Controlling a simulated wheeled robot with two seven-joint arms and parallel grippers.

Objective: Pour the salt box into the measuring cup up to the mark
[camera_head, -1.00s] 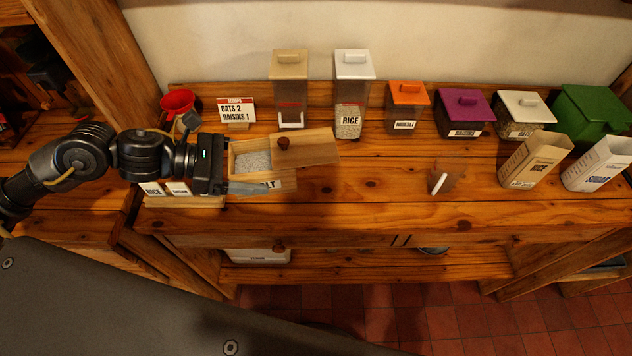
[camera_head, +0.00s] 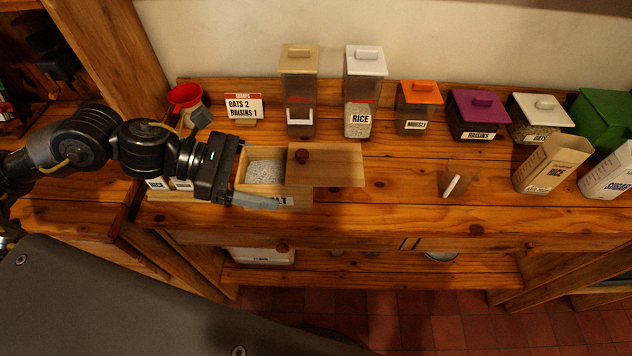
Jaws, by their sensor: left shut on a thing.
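The wooden salt box (camera_head: 265,170) sits on the pine shelf at the left, with white salt showing in its open left part. Its wooden lid (camera_head: 335,168) with a dark round knob is slid over to the right. My left gripper (camera_head: 262,200) is at the box's left front side and is shut on the salt box; the front label is partly hidden by its finger. A small clear cup (camera_head: 457,181) with a white strip, perhaps the measuring cup, stands apart to the right; its mark cannot be made out. My right gripper is not in view.
Behind stand a recipe card (camera_head: 243,107), a red scoop or funnel (camera_head: 186,96), a rice canister (camera_head: 359,119) and several lidded containers. Rice (camera_head: 549,168) and sugar (camera_head: 611,180) cartons stand at the right. The shelf between box and cup is clear.

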